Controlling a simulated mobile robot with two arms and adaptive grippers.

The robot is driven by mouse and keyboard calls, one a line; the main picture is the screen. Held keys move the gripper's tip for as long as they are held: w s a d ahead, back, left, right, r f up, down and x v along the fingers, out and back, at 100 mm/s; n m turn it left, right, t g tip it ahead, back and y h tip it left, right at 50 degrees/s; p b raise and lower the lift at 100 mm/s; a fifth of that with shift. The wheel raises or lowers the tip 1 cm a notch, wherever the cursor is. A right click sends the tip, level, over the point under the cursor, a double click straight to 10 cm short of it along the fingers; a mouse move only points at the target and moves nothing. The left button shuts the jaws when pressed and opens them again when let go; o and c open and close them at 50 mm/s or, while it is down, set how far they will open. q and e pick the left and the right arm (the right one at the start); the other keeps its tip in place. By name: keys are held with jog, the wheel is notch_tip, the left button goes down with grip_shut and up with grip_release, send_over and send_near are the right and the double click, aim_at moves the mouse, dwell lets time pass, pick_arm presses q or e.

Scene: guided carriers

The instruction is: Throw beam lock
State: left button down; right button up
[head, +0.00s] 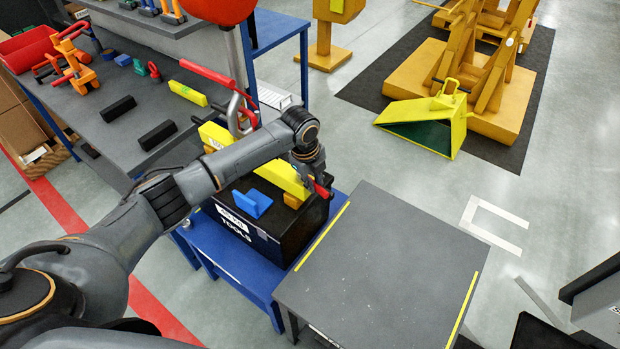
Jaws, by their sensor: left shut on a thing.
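A yellow beam (283,174) lies across the top of a black box (287,228) marked "TOOLS" on a blue stand. My left gripper (320,182) is at the beam's right end, with its jaws shut on a small red handle (322,191). I take this handle to be the beam lock. The gripper and wrist hide much of it, so its exact angle cannot be told. A blue block (252,203) and a small orange piece (292,201) are beside the beam. My right gripper is out of view.
A grey hook (236,112) hangs under a red ball (220,8) behind my left forearm. A grey-topped table (385,265) with yellow edge strips stands to the right, mostly bare. A workbench (95,115) with black blocks and clamps is at left. Yellow wedge (432,118) stands at back right.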

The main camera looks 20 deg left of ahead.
pick_arm(q)
jog(key=shift+w+n, duration=0.1)
jog(key=shift+n, duration=0.3)
jog(key=c, duration=1.3)
grip_release()
jog(key=shift+o, duration=0.2)
notch_tip(320, 180, up, 12)
jog(key=s+a, duration=0.1)
jog(key=s, duration=0.1)
jog(key=shift+f, duration=0.15)
jog(key=shift+s+d, duration=0.1)
